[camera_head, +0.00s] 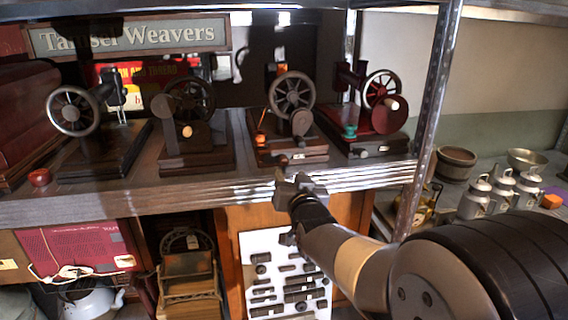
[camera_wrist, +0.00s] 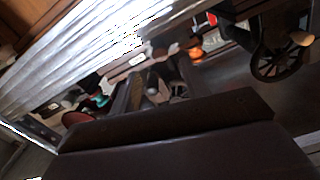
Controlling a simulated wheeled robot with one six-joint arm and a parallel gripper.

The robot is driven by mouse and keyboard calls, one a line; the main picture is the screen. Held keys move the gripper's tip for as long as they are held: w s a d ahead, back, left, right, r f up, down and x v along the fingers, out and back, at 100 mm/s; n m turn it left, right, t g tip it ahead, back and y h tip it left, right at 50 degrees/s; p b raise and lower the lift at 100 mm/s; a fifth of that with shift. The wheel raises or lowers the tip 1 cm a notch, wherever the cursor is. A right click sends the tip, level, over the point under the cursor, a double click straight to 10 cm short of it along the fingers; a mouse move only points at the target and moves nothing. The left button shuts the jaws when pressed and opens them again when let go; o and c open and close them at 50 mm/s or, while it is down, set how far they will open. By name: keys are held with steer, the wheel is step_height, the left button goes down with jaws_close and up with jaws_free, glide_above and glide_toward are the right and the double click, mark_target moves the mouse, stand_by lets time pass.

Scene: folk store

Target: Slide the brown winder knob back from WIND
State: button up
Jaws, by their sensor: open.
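A dark brown knob (camera_head: 282,160) sits at the front edge of the third sewing machine's wooden base (camera_head: 312,150); I take it for the winder knob. The WIND marking is too small to read. My gripper (camera_head: 293,181) is open, just in front of the shelf edge, below and slightly right of the knob. I cannot tell whether it touches anything. In the wrist view my gripper (camera_wrist: 150,88) points at the machines over the shelf edge. Its dark body fills the bottom, and I cannot clearly pick out the knob there.
Several sewing machines line the shelf (camera_head: 240,180), including a red one (camera_head: 388,118) at right. A red round object (camera_head: 39,177) lies at far left. A metal post (camera_head: 436,120) stands right of the machines. A white tool board (camera_head: 262,270) hangs below.

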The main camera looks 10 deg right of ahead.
mark_target(285, 163)
steer(key=shift+w+p, duration=0.7)
steer(key=shift+w, duration=2.55)
steer(key=shift+c, duration=0.2)
jaws_close()
